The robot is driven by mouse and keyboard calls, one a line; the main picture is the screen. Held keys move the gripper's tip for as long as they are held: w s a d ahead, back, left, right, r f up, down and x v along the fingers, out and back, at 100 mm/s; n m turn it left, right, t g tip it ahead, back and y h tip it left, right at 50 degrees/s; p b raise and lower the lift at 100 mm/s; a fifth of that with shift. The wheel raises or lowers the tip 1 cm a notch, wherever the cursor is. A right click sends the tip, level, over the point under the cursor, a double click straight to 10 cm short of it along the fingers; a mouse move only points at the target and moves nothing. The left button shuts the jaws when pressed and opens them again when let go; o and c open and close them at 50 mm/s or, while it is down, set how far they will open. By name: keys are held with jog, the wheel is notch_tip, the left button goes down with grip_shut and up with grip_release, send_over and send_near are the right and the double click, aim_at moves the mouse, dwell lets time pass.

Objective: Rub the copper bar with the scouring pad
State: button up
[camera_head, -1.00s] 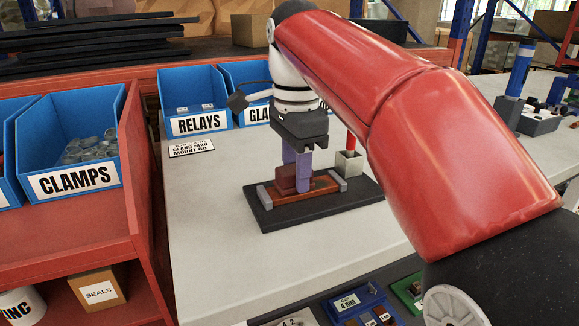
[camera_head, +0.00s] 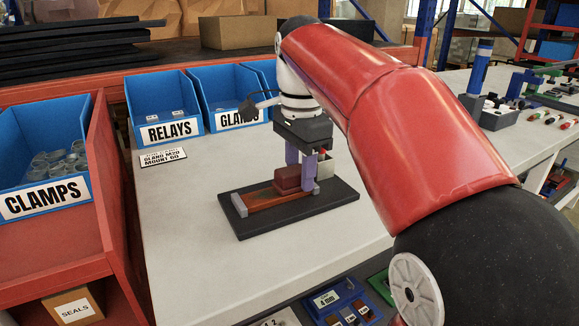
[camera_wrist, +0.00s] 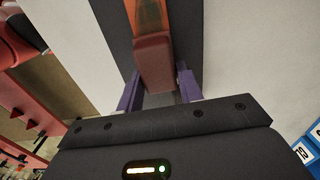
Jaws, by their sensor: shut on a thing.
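My gripper (camera_head: 302,178) points down over the black board (camera_head: 335,205), its purple fingers shut on a dark red scouring pad (camera_head: 286,179). The pad sits at the copper bar (camera_head: 264,202), toward the bar's right, far end, and appears to touch its top. The bar lies flat on the board between grey end blocks (camera_head: 239,205). In the wrist view the pad (camera_wrist: 154,65) sits between the fingers (camera_wrist: 158,90), with the orange-brown bar (camera_wrist: 152,14) running away beyond it. The pad's underside is hidden.
A small grey holder (camera_head: 322,167) stands behind the fingers, partly hidden. Blue bins labelled relays (camera_head: 168,130) and glands (camera_head: 235,121) stand at the back of the bench. A blue tray (camera_head: 345,302) is at the front.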

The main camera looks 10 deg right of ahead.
aim_at(247, 200)
jog(key=shift+w+d, duration=0.1)
jog(key=shift+d, duration=0.4)
jog(key=shift+s+a, duration=0.45)
jog(key=shift+a, duration=1.3)
jog(key=shift+s+a, duration=0.45)
jog(key=shift+a, duration=1.35)
jog(key=shift+s+a, duration=0.45)
jog(key=shift+a, duration=1.3)
jog(key=shift+f, duration=0.2)
jog(key=shift+w+d+r, duration=0.1)
jog(key=shift+w+d, duration=0.35)
jog(key=shift+d, duration=1.35)
jog(key=shift+w+d+r, duration=0.1)
jog(key=shift+w+d, duration=0.35)
jog(key=shift+d, duration=1.4)
jog(key=shift+w+d+r, duration=0.1)
jog(key=shift+w+d, duration=0.35)
jog(key=shift+d, duration=1.35)
jog(key=shift+s+a+f, duration=0.1)
jog(key=shift+s+a, duration=0.35)
jog(key=shift+a, duration=1.4)
jog(key=shift+s+a+r, duration=0.1)
jog(key=shift+s+a, duration=0.4)
jog(key=shift+a, duration=1.35)
jog(key=shift+s+a+f, duration=0.1)
jog(key=shift+s+a, duration=0.35)
jog(key=shift+a, duration=1.4)
jog(key=shift+d+r, duration=0.15)
jog(key=shift+r, duration=2.85)
